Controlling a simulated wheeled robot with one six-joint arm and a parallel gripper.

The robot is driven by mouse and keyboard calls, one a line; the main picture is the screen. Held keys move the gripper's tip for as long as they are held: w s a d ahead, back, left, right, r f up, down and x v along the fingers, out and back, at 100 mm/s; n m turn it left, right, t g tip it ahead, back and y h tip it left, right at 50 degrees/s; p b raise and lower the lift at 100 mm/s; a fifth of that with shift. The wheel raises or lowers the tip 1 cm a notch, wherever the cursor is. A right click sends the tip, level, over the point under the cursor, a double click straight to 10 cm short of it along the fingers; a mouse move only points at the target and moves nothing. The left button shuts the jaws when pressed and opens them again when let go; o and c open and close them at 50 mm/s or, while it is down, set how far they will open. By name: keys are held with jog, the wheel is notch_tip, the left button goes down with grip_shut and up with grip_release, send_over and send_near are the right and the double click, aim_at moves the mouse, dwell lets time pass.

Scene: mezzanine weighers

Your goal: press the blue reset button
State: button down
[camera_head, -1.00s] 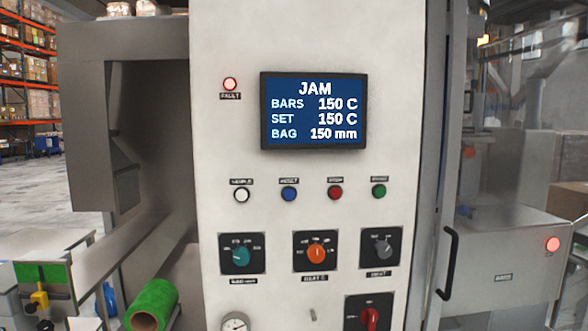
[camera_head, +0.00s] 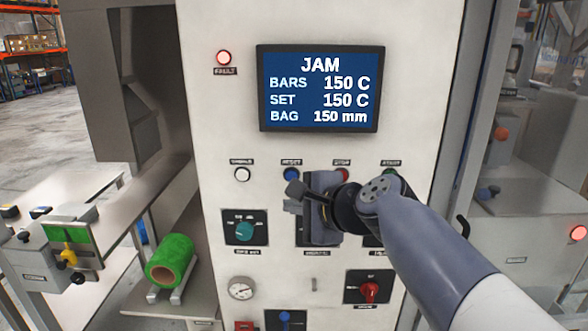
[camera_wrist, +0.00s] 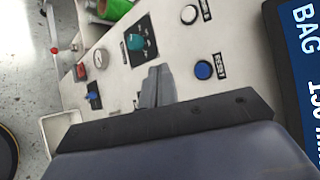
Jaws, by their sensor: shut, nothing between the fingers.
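The blue reset button (camera_head: 291,174) sits under its label in the button row of the white panel, between a white button (camera_head: 242,174) and a red button (camera_head: 342,174). It also shows whole in the wrist view (camera_wrist: 203,70), beside its label. My gripper (camera_head: 292,197) is in front of the panel, just below the blue button in the head view. In the wrist view my shut, empty fingers (camera_wrist: 157,84) point at the panel to the left of the blue button. Whether they touch the panel cannot be told. My arm hides the orange knob.
A teal knob (camera_head: 244,231), a red knob (camera_head: 369,291) and a gauge (camera_head: 241,288) are nearby. A green roll (camera_head: 172,257) lies at lower left. The right-hand green button is mostly covered.

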send_near(282, 181)
jog(key=shift+w+a+f, duration=0.4)
jog(key=shift+a+f, duration=0.1)
jog(key=shift+a, duration=0.15)
jog(key=shift+w+a+f, duration=0.4)
jog(key=shift+a+f, duration=0.1)
jog(key=shift+a, duration=0.15)
jog(key=shift+w, duration=0.15)
dwell(1.4)
jog(key=shift+w+p, duration=0.25)
jog(key=shift+p, duration=0.05)
jog(key=shift+w, duration=0.45)
dwell(0.6)
jog(key=shift+s, duration=0.85)
jog(key=shift+s, duration=0.1)
jog(key=shift+s+b, duration=0.45)
jog(key=shift+s, duration=1.95)
